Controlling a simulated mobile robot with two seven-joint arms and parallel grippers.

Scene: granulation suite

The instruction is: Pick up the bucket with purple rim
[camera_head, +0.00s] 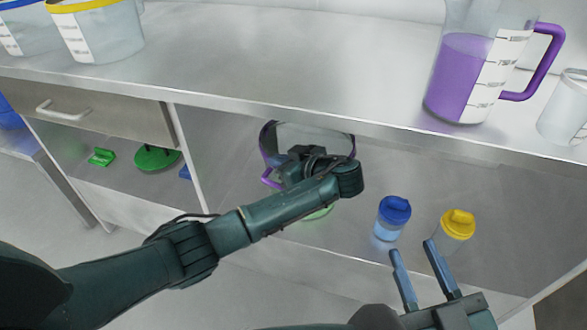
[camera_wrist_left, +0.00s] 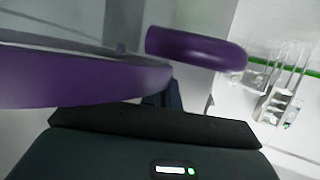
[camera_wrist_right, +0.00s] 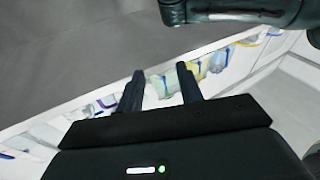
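The bucket with purple rim (camera_head: 267,139) stands on the lower shelf under the counter, partly hidden by my left arm. Its purple handle (camera_head: 269,178) shows at its left side. My left gripper (camera_head: 308,160) is at the bucket, its fingers hidden in the head view. In the left wrist view the purple rim (camera_wrist_left: 80,80) and a curved purple handle (camera_wrist_left: 195,48) are very close. A dark finger part shows between them, so I cannot tell whether the gripper is shut on anything. My right gripper (camera_head: 412,249) is open and empty in front of the shelf.
A purple-handled jug (camera_head: 462,75) and a yellow-rimmed bucket (camera_head: 105,35) stand on top.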

